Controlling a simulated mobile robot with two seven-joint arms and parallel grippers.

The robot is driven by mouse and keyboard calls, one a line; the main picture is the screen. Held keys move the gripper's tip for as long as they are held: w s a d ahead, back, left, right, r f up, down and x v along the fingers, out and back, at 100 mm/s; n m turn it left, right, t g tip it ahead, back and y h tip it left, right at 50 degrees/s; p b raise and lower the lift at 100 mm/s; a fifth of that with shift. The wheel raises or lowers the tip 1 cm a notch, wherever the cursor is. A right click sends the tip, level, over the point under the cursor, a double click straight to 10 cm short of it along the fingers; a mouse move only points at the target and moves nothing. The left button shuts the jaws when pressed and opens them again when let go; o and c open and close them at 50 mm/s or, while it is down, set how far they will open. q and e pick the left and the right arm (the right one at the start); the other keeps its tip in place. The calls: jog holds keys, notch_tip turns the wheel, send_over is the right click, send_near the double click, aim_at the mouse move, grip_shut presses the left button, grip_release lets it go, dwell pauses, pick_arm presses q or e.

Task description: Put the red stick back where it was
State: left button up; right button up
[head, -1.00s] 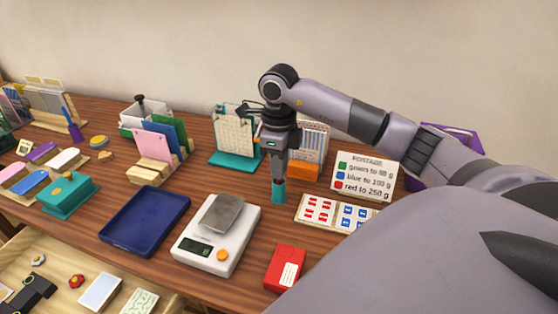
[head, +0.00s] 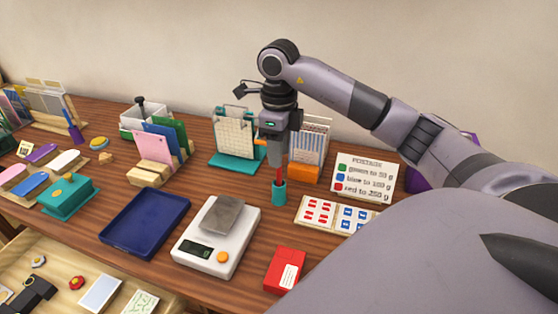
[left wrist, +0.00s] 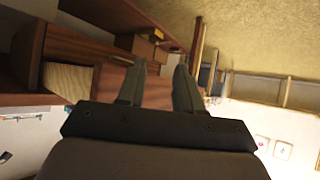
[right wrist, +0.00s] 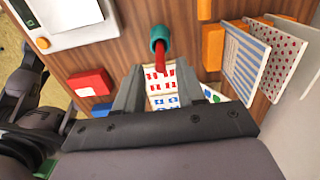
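The red stick (head: 279,178) stands upright in the small teal cup (head: 279,193) on the table. My right gripper (head: 277,158) is just above the stick. In the right wrist view the red stick (right wrist: 161,58) rises from the teal cup (right wrist: 159,36) towards the gap between my right fingers (right wrist: 162,78). These fingers are spread apart with nothing held between them. My left gripper shows only in the left wrist view, its fingers (left wrist: 157,72) apart and empty, away from the stick.
A white scale (head: 210,252) with a grey block and a red box (head: 285,269) stand in front. The stamp sheet (head: 325,213) and postage sign (head: 362,178) are right of the cup. An orange-based rack (head: 304,173) stands behind it, a teal-based calendar (head: 236,161) behind left.

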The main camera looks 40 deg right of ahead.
notch_tip(320, 180, up, 6)
jog(key=shift+r+p, duration=0.2)
jog(key=shift+p, duration=0.4)
jog(key=shift+r, duration=0.45)
jog(key=shift+f, duration=0.1)
